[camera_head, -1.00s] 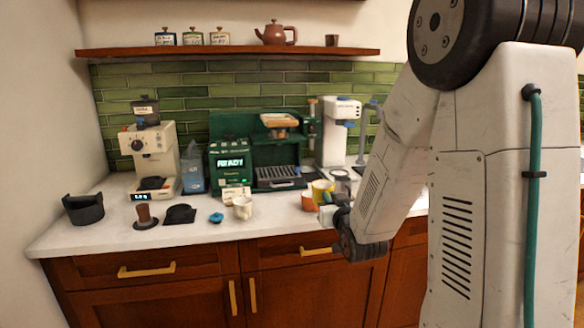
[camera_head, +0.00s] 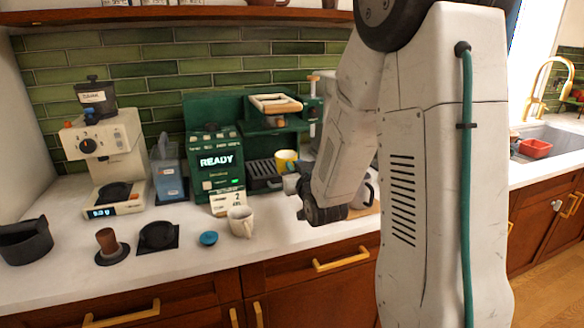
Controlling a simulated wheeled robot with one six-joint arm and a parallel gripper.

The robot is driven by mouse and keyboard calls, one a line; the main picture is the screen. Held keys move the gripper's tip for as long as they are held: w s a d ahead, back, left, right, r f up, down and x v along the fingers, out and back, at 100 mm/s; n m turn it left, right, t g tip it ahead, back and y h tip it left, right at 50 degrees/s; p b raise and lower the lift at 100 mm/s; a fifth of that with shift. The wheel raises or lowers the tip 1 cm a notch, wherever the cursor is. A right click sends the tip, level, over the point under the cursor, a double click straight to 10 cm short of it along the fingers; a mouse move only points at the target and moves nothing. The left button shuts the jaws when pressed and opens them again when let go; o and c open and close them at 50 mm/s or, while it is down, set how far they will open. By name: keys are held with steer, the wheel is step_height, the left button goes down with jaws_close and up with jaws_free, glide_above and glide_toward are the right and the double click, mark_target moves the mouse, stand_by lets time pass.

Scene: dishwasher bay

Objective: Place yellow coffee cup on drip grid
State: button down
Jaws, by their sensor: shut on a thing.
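The yellow coffee cup (camera_head: 287,158) is at the right part of the green coffee machine's drip grid (camera_head: 262,168). I cannot tell whether its base touches the grid or is a little above or in front of it. My gripper (camera_head: 292,180) is just below and in front of the cup, shut on it. The jaws are small in the picture and partly hidden by my wrist. The left part of the grid is bare.
The green coffee machine (camera_head: 213,160) shows READY. A white mug (camera_head: 241,221) and a blue knob-like thing (camera_head: 208,238) stand in front. A grinder (camera_head: 105,150), a tamper (camera_head: 108,245) and a black dish (camera_head: 25,240) are at left. My arm hides the counter's right part.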

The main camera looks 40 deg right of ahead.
mark_target(281, 157)
steer(key=x, duration=0.4)
steer(key=f+x, duration=0.1)
steer(key=x, duration=0.7)
steer(key=shift+w+f, duration=0.15)
steer(key=shift+f, duration=1.05)
steer(key=shift+s+a, duration=0.2)
steer(key=shift+s, duration=0.05)
steer(key=shift+f, duration=0.25)
stand_by(0.4)
steer(key=c, duration=1.4)
jaws_free()
steer(key=shift+c, duration=0.2)
steer(key=v, duration=0.7)
steer(key=shift+s+a, duration=0.1)
steer(key=shift+s, duration=0.25)
